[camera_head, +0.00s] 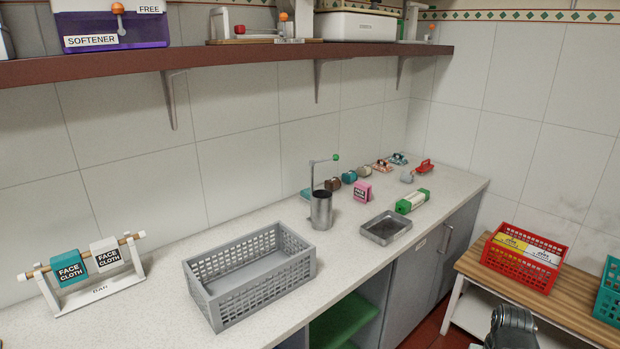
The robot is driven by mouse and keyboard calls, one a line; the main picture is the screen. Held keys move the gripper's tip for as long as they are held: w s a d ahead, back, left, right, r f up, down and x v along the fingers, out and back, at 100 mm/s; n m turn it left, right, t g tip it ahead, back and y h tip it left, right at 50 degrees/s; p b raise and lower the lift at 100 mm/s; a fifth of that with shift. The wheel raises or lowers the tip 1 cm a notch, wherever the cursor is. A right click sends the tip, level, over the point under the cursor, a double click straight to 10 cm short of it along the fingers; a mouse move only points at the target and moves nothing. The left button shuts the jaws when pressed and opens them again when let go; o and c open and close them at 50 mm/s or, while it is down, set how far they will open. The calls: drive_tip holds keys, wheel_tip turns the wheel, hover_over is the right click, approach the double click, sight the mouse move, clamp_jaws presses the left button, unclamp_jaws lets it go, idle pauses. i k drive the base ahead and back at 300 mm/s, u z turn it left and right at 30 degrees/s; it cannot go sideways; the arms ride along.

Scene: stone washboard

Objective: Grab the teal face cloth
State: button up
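The teal face cloth (69,268) hangs over a wooden rod on a small white rack (100,290) at the left of the counter. Its front carries a dark "FACE CLOTH" label. A white face cloth (106,254) with the same wording hangs on the same rod, just to its right. A dark rounded part of my arm shows at the bottom right edge, far from the rack. My gripper's fingers are not in view.
A grey slatted basket (250,296) stands right of the rack. Beyond it are a metal cup (321,210), a shallow metal tray (386,241) and several small items. A shelf (250,52) overhangs the counter's back. A red crate (522,257) sits on a wooden bench at right.

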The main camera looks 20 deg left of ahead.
sight(68, 269)
drive_tip(key=z, duration=1.2)
drive_tip(key=i, duration=1.25)
drive_tip(key=u, duration=5.2)
drive_tip(key=i, duration=1.7)
